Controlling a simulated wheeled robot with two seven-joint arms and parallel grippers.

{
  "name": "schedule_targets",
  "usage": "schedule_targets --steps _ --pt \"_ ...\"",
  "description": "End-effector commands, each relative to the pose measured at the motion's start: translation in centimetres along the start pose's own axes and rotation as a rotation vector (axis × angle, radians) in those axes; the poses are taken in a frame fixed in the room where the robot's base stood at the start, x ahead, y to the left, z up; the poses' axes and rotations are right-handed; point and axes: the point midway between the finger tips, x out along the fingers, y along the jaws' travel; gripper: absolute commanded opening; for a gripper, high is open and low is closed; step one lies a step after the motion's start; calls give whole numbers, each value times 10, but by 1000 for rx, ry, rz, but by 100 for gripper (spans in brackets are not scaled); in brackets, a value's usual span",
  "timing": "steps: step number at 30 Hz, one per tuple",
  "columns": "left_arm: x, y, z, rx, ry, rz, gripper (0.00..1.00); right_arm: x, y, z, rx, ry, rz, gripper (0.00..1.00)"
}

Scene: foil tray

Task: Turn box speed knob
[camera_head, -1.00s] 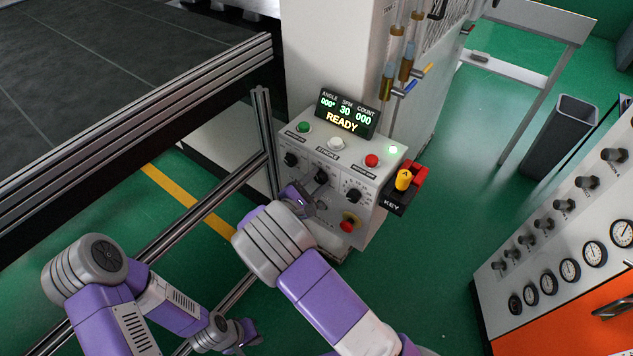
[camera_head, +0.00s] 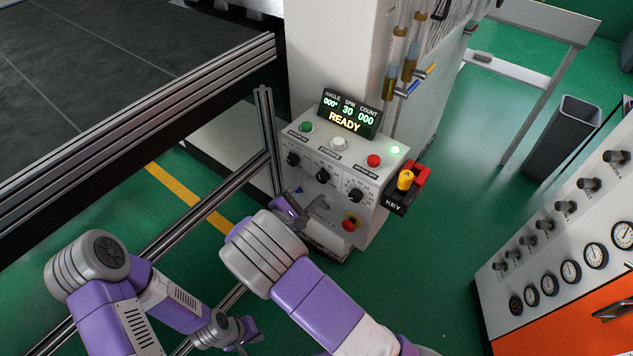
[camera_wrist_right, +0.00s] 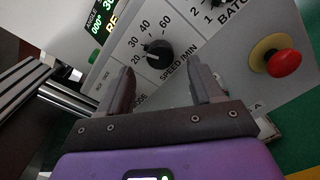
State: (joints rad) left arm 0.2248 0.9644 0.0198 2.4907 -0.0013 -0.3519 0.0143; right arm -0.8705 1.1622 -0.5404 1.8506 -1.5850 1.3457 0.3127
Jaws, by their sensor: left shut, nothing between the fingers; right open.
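The black speed knob (camera_head: 323,175) is the middle of three knobs on the white control box (camera_head: 335,155). In the right wrist view the speed knob (camera_wrist_right: 159,53), marked SPEED /MIN with a 20 to 60 scale, lies ahead of the fingertips, apart from them. My right gripper (camera_head: 308,209) is open and empty, a little below and left of the knob; its two fingers show in the right wrist view (camera_wrist_right: 165,80). My left gripper (camera_head: 246,335) is shut and empty, low at the left, away from the box. The display (camera_head: 347,115) reads READY, SPM 30.
Two other black knobs (camera_head: 356,195) flank the speed knob. A metal frame post (camera_head: 267,140) stands close left of the box.

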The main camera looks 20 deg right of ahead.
Motion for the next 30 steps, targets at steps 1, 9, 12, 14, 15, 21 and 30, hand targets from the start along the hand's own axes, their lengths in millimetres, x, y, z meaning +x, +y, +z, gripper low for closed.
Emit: schedule_targets --steps 1,9,12,14,15,21,30 --pt "-2 1 0 0 0 0 0 -9 1 0 -1 1 2 65" --pt "-3 1 0 0 0 0 0 -30 0 0 0 0 0 65" --pt "-3 1 0 0 0 0 0 -30 0 0 0 -1 -1 65" --pt "-3 1 0 0 0 0 0 -30 0 0 0 -1 -1 65" --pt "-3 1 0 0 0 0 0 -30 0 0 0 -1 0 65" --pt "-3 1 0 0 0 0 0 -30 0 0 0 -1 0 65" --pt "-3 1 0 0 0 0 0 -15 -65 -14 -47 75 -219 65"
